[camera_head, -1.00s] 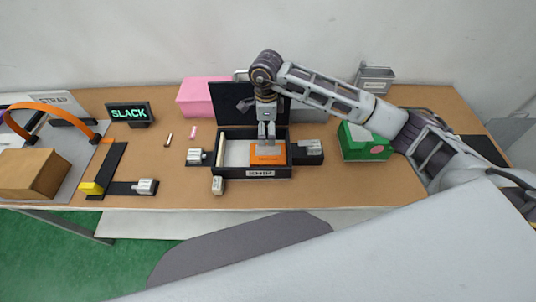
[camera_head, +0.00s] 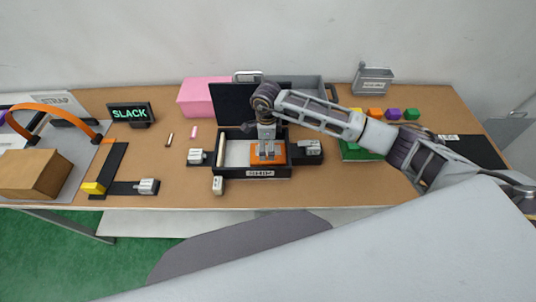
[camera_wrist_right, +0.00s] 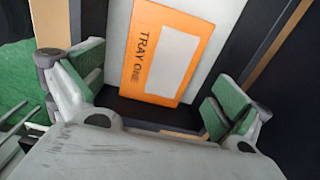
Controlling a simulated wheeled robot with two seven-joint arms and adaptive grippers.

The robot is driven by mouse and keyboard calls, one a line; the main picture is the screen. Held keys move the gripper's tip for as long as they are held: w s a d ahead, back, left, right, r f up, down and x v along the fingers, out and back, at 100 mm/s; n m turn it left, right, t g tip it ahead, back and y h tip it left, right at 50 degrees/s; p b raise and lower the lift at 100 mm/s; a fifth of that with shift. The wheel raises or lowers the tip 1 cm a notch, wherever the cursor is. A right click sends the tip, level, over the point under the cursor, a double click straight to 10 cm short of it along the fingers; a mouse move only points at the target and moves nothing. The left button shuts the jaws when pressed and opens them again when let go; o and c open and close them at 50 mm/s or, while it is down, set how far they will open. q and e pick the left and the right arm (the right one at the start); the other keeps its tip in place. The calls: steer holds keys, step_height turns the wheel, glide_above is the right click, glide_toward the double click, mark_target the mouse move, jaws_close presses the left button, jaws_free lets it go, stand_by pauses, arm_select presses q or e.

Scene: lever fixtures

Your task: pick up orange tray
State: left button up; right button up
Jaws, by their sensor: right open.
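The orange tray (camera_head: 256,158) lies inside an open black box (camera_head: 252,174) on the table. In the right wrist view the orange tray (camera_wrist_right: 168,48) shows the words "TRAY ONE" and a pale rectangle, and it rests on a white surface. My right gripper (camera_head: 267,156) is over the orange tray, pointing down into the box. In the right wrist view the right gripper (camera_wrist_right: 158,92) has its green-padded fingers wide apart, one on each side of the tray's near end, with nothing between them held. My left gripper is not in view.
The box's raised black lid (camera_head: 232,104) stands behind my right gripper. Grey latches (camera_head: 309,148) flank the box. A pink block (camera_head: 203,96) and a green box (camera_head: 352,152) stand nearby. Several coloured blocks (camera_head: 393,114) sit at the back right. A wooden block (camera_head: 33,173) is at left.

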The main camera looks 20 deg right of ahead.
mark_target(267, 152)
steer(key=shift+d+f+p, duration=0.1)
steer(key=shift+f+p, duration=0.3)
steer(key=shift+f, duration=0.45)
steer(key=shift+d+f+p, duration=0.15)
steer(key=shift+f+p, duration=0.25)
steer(key=shift+f, duration=1.35)
steer(key=c, duration=0.9)
steer(key=shift+w+r, duration=0.1)
steer(key=shift+r, duration=0.05)
